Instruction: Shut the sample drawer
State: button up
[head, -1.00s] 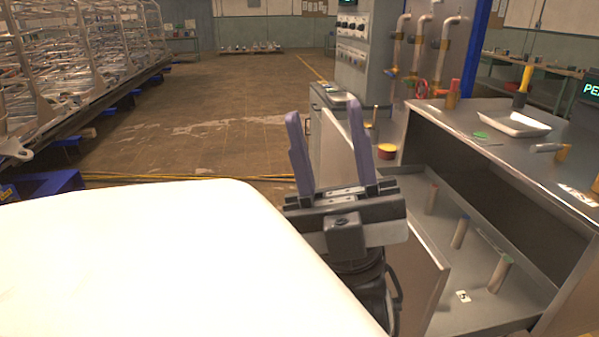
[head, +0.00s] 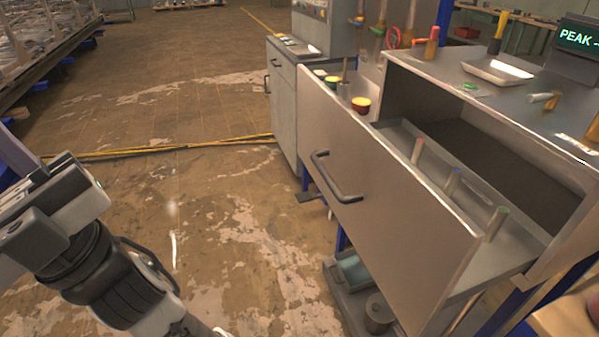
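The sample drawer (head: 400,215) stands pulled out of the steel bench (head: 460,78), its grey front panel facing left toward the open floor. A black bar handle (head: 335,178) is on that panel. Inside the drawer stand three capped tubes: one red-topped (head: 417,150), one blue-topped (head: 453,181) and one green-topped (head: 496,224). My gripper (head: 20,185) is at the left edge, well left of the handle and touching nothing visible. Only one purple finger shows; the other finger and the fingertips are cut off by the frame.
A grey cabinet (head: 283,110) stands behind the drawer. A low shelf with a bin (head: 355,272) and a dark round weight (head: 377,312) is below the drawer. The bench top carries a white tray (head: 497,70) and a screen (head: 578,38). The floor between gripper and drawer is clear.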

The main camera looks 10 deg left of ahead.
aim_at(433, 235)
jog(key=i+l+u, duration=0.4)
jog(key=u, duration=0.15)
jog(key=i+l, duration=0.1)
jog(key=l, duration=0.15)
jog(key=i+l, duration=0.1)
jog(key=k+j+z, duration=0.1)
jog(key=z, duration=0.55)
